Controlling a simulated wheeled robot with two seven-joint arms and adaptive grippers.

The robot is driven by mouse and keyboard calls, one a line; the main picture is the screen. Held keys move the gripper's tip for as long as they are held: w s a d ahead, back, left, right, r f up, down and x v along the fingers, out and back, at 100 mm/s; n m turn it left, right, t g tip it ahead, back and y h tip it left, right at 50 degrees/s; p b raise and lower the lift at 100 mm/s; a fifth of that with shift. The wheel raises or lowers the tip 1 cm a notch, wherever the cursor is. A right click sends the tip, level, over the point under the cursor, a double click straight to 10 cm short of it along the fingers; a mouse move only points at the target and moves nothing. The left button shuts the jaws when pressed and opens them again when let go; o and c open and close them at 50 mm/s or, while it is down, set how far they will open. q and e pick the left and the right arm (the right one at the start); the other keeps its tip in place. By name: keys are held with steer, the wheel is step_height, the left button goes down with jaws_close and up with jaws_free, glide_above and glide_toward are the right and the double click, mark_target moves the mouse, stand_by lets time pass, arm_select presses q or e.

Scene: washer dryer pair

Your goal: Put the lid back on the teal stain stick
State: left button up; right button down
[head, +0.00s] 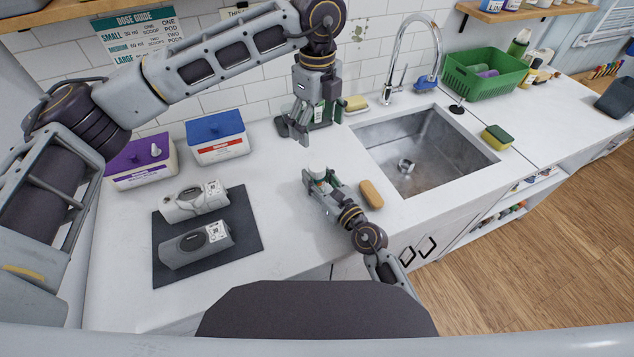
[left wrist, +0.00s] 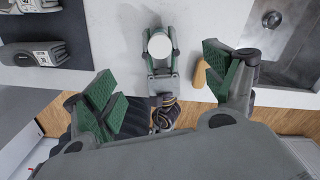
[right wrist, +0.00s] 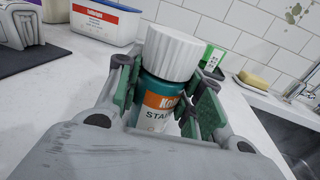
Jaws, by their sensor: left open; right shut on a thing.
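The teal stain stick (right wrist: 155,108), with an orange and white label, stands between the fingers of my right gripper (head: 316,181), which is shut on it just above the counter. The white ribbed lid (right wrist: 172,52) sits on top of the stick; whether it is fully seated I cannot tell. The lid also shows from above in the left wrist view (left wrist: 160,45) and small in the head view (head: 317,171). My left gripper (head: 299,131) is open and empty, higher up and behind the stick, fingers pointing down. Its green-padded fingers show apart in the left wrist view (left wrist: 162,84).
A tan oval object (head: 371,194) lies right of my right gripper, near the sink (head: 425,150). Two grey devices lie on a dark mat (head: 247,247) at left. Purple-lidded (head: 142,170) and blue-lidded (head: 218,146) tubs stand behind. Counter around the stick is mostly clear.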

arm_select(q)
steer(key=shift+r, duration=1.65)
arm_select(e)
steer(key=c, duration=0.9)
jaws_free()
steer(key=shift+o, duration=0.2)
steer(key=shift+s+d, duration=0.1)
steer(key=shift+v, duration=5.8)
